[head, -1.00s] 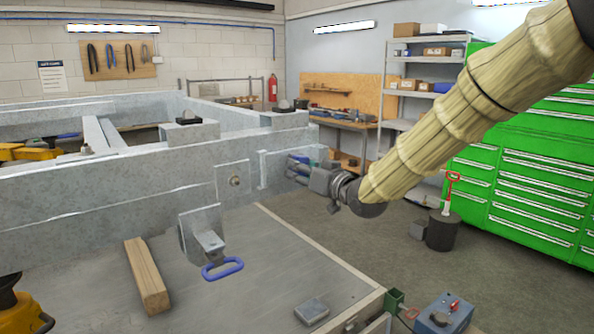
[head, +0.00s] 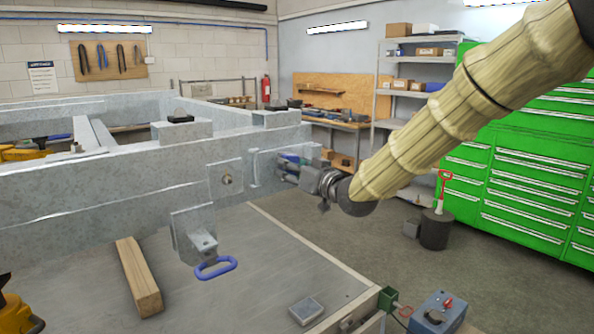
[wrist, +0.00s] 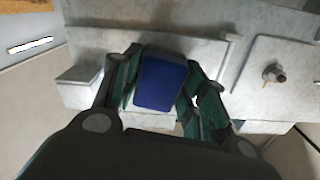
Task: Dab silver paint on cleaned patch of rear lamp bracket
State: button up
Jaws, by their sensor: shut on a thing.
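My gripper (head: 287,168) is at the right end of the grey galvanised frame beam, in front of a metal bracket plate (head: 254,170). It is shut on a blue block-like thing (wrist: 161,82), which sits between the green-sided fingers in the wrist view. A little blue also shows between the fingers in the head view. The bracket plate (wrist: 140,47) lies behind the blue thing in the wrist view. I cannot tell whether they touch. No cleaned patch or silver paint can be made out; the fingers and blue thing hide part of the plate.
A plate with a bolt (head: 226,179) is left of the bracket. A wooden block (head: 138,277) and a small grey block (head: 306,311) lie on the surface below. A dark cylinder (head: 435,230) stands on open floor at right.

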aim_at(270, 167)
jog(key=shift+s+a+b, duration=0.3)
jog(key=shift+s+a, duration=0.25)
jog(key=shift+a, duration=0.25)
jog(key=shift+s+a+b, duration=0.3)
jog(key=shift+s+a, duration=0.25)
jog(key=shift+a, duration=0.35)
jog(key=shift+r, duration=0.1)
jog(key=w+d+p, duration=0.1)
jog(key=w+d, duration=0.3)
jog(key=d, duration=0.1)
jog(key=shift+d, duration=0.35)
jog(key=shift+a, duration=0.1)
jog(key=shift+s+a+b, duration=0.3)
jog(key=shift+s+a, duration=0.2)
jog(key=shift+a, duration=0.05)
jog(key=shift+s+a+b, duration=0.45)
jog(key=shift+s+a, duration=0.3)
jog(key=shift+a, duration=0.35)
jog(key=shift+s+a+b, duration=0.4)
jog(key=shift+s+a, duration=0.35)
jog(key=shift+a, duration=0.35)
jog(key=shift+d, duration=0.1)
